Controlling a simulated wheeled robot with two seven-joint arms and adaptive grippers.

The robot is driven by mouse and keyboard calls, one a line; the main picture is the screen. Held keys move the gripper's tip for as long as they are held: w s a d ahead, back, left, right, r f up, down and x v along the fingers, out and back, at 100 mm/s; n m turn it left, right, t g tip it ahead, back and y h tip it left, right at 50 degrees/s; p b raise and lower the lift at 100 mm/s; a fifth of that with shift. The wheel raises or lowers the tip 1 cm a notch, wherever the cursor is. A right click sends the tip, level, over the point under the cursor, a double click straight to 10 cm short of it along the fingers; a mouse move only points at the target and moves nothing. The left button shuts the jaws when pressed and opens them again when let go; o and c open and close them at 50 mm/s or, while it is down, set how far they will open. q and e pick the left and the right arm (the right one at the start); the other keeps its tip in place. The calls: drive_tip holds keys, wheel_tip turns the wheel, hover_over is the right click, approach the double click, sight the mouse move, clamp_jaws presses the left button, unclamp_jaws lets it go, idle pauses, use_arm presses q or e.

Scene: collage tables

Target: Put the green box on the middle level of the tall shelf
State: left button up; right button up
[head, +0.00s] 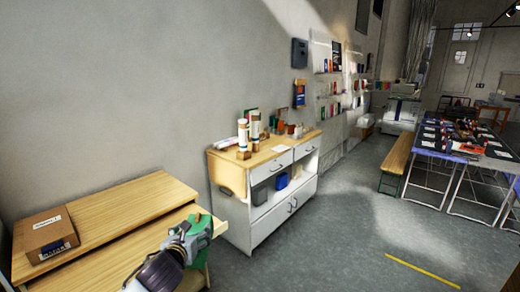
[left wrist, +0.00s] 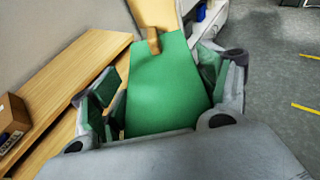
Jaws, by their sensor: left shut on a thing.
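The green box (left wrist: 165,90) fills the middle of the left wrist view, between the two fingers of my left gripper (left wrist: 163,88). My left gripper (head: 190,232) is shut on it. In the head view the box (head: 203,247) shows only in part, near the front right end of a light wooden unit (head: 125,208). This unit has a higher board at the back and a lower one in front. I cannot tell whether it is the tall shelf, nor whether the box touches it. My right gripper is out of view.
A cardboard box (head: 45,235) lies on the wooden unit's left end. A white cabinet (head: 275,222) with a wooden top stands beyond it, carrying bottles and small items. A bench (head: 398,158) and covered tables (head: 470,150) stand at the right. The grey floor between is clear.

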use_arm(q)
drive_tip(key=s+f, duration=1.1)
drive_tip(key=f, duration=0.6)
drive_tip(key=shift+s+a, duration=0.2)
idle(0.4)
idle(0.5)
idle(0.4)
drive_tip(key=shift+r, duration=0.1)
idle(0.4)
